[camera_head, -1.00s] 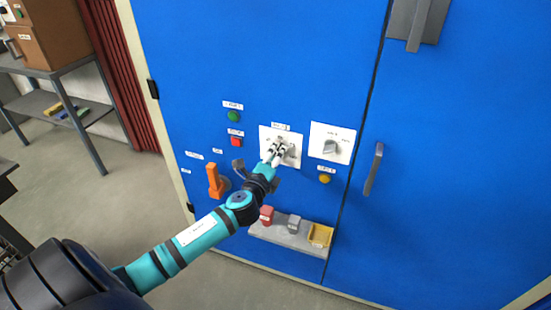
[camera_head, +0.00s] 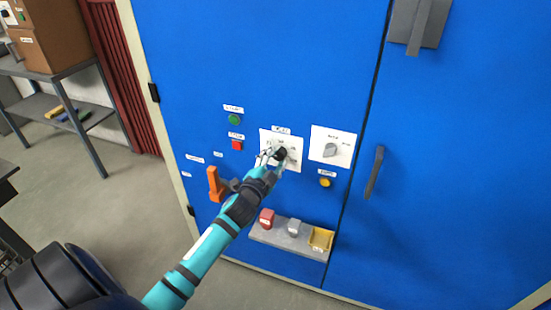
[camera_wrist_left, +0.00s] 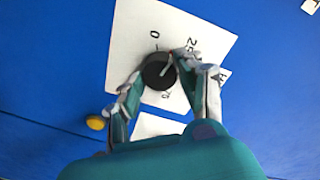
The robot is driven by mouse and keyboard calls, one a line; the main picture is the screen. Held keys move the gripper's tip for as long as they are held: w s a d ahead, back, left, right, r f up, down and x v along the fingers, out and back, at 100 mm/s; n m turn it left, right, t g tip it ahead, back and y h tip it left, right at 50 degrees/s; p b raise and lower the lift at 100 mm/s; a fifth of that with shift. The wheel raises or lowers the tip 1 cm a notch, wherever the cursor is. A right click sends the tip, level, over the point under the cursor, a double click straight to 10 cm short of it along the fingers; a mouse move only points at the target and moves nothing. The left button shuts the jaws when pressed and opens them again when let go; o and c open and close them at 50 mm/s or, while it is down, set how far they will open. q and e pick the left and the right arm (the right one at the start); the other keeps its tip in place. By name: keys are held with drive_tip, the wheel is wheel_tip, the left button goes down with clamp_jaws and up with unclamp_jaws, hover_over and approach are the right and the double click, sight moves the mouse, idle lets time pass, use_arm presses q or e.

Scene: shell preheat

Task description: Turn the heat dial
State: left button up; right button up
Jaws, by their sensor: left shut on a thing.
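The heat dial is a round black knob (camera_head: 281,153) with a pale pointer line, on a white scale plate (camera_head: 294,163) on the blue cabinet front. In the left wrist view the knob (camera_wrist_left: 159,71) sits between my two fingers, and its pointer slants up and to the right. Numbers are printed around it on the white plate (camera_wrist_left: 140,30). My left gripper (camera_head: 273,153) is at the knob. In the left wrist view its fingertips (camera_wrist_left: 160,73) are shut on opposite sides of the knob. My right gripper is not in view.
A second white plate with a grey selector (camera_head: 330,149) is to the right, above a yellow button (camera_head: 325,182). Green (camera_head: 235,119) and red (camera_head: 237,145) buttons and an orange lever (camera_head: 214,184) are to the left. A small grey shelf (camera_head: 265,236) juts out below.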

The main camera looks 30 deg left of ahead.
use_arm(q)
drive_tip(key=n+p, duration=0.1)
drive_tip(key=n, duration=0.3)
drive_tip(key=shift+t, duration=0.3)
drive_tip(key=shift+f+n+p, duration=0.1)
drive_tip(key=shift+n+p, duration=0.4)
drive_tip(key=shift+n, duration=1.6)
drive_tip(key=o, duration=1.2)
drive_tip(key=shift+c, duration=0.2)
drive_tip(key=s+d, duration=0.2)
drive_tip(key=s, duration=1)
